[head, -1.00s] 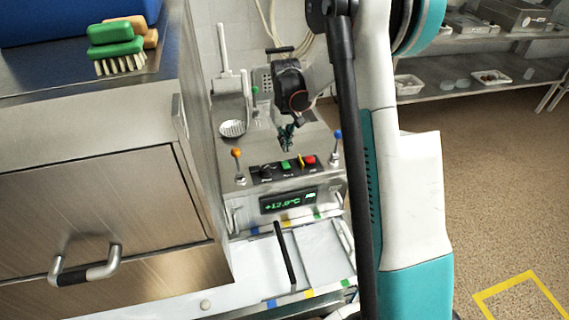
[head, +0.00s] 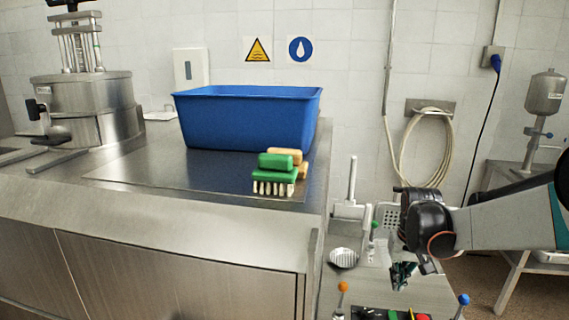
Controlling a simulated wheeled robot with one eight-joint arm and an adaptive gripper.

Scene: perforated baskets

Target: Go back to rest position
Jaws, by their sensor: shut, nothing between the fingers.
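My gripper (head: 402,276) is at the lower right of the head view, at the end of my arm coming in from the right edge. Its fingers point down, are shut and hold nothing. It hangs above the steel machine (head: 372,292) with the control panel. A perforated basket or plate (head: 392,218) shows behind my gripper, partly hidden by it. A round perforated scoop (head: 343,258) lies to the left of my gripper, apart from it.
A steel counter (head: 150,200) fills the left, with a blue bin (head: 248,118) and green brushes (head: 275,172) on it. Orange (head: 342,288) and blue (head: 464,299) knobbed levers stand near the panel. A coiled hose (head: 430,145) hangs on the wall.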

